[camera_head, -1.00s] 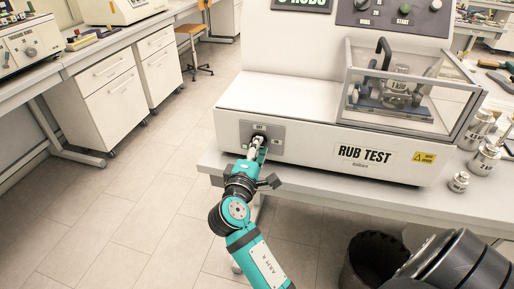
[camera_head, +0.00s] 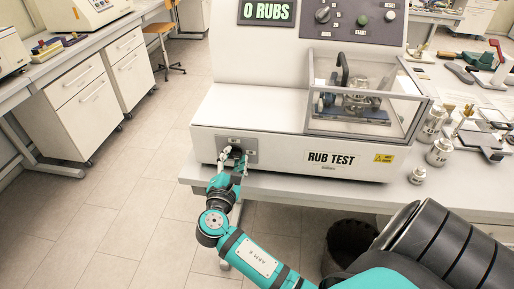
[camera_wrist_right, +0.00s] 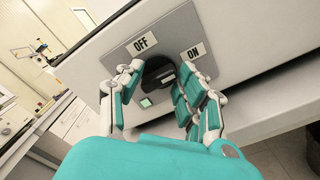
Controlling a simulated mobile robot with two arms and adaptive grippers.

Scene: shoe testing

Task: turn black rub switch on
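The white RUB TEST machine (camera_head: 285,150) stands on the table in the head view. On its low front left is a grey switch panel (camera_head: 250,146), which also shows in the wrist view with an OFF label (camera_wrist_right: 141,43) and an ON label (camera_wrist_right: 193,52). The black rub switch (camera_wrist_right: 157,70) sits below and between these labels; its exact setting is hard to tell. My right gripper (camera_wrist_right: 158,88) is open, with its fingers on either side of the switch; whether they touch it is unclear. In the head view the gripper (camera_head: 233,160) partly covers the panel. My left gripper is out of view.
The machine's display (camera_head: 267,12) reads 0 RUBS, beside a knob (camera_head: 323,15) and buttons. A clear guard (camera_head: 355,105) covers the rubbing fixture. Metal weights (camera_head: 437,152) stand to its right. A dark bin (camera_head: 348,243) is under the table.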

